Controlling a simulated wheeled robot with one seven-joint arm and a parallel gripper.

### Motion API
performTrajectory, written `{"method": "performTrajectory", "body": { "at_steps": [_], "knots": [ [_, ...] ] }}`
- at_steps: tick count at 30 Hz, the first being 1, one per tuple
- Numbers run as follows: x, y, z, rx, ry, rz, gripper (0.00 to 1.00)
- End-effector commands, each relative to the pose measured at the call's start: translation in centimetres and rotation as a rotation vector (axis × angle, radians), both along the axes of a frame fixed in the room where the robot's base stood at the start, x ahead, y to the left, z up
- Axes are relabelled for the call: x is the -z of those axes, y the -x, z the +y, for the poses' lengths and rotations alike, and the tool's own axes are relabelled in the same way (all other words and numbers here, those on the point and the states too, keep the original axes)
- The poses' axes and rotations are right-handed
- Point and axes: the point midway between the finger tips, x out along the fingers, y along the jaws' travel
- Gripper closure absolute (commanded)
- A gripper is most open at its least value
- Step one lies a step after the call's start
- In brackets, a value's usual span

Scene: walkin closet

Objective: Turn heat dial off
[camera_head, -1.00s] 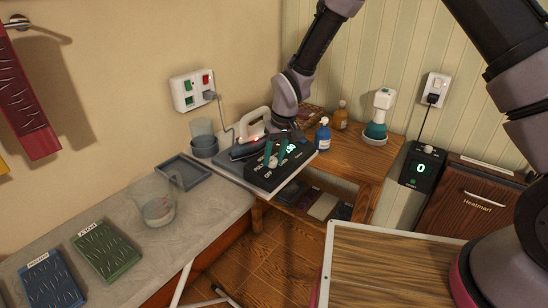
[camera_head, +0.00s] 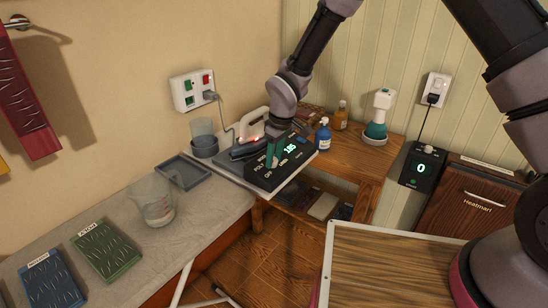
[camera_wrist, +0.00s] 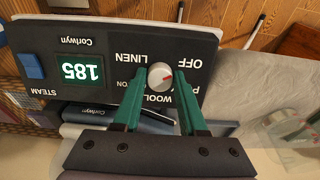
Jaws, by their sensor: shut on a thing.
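The heat dial (camera_wrist: 160,76) is a round white knob with a red mark, on the dark front panel (camera_wrist: 110,45) of the Corlwyn steam iron station. The mark points to the right of the wrist view, towards the OFF and POLY side. LINEN and WOOL labels also surround the knob. The green display (camera_wrist: 80,71) reads 185; it also shows in the head view (camera_head: 290,148). My gripper (camera_wrist: 160,72) is shut on the dial, with one green finger on each side. In the head view my gripper (camera_head: 271,157) reaches the panel from above and hides the dial.
The iron (camera_head: 246,147) with a white handle sits behind the panel. Blue (camera_head: 323,136) and amber (camera_head: 340,115) bottles stand to the right. A grey tray (camera_head: 184,171) and a clear jug (camera_head: 156,205) are on the left counter. A wall outlet (camera_head: 195,91) has a plugged cord.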

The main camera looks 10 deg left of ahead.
Motion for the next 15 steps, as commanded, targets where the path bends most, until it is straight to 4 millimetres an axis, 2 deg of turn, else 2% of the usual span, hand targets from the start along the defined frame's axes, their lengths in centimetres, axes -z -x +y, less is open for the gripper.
{"method": "performTrajectory", "body": {
  "at_steps": [10, 11, 12, 13, 15],
  "knots": [
    [-0.02, -0.05, -0.04, -0.002, 0.001, -0.001, 1.0],
    [-0.02, -0.05, -0.03, -0.002, 0.001, -0.001, 0.55],
    [-0.02, -0.05, -0.03, -0.002, 0.001, -0.001, 0.4],
    [-0.02, -0.04, -0.03, -0.002, 0.001, -0.001, 0.3],
    [-0.01, -0.04, -0.02, -0.001, 0.0, -0.001, 0.3]
  ]
}}
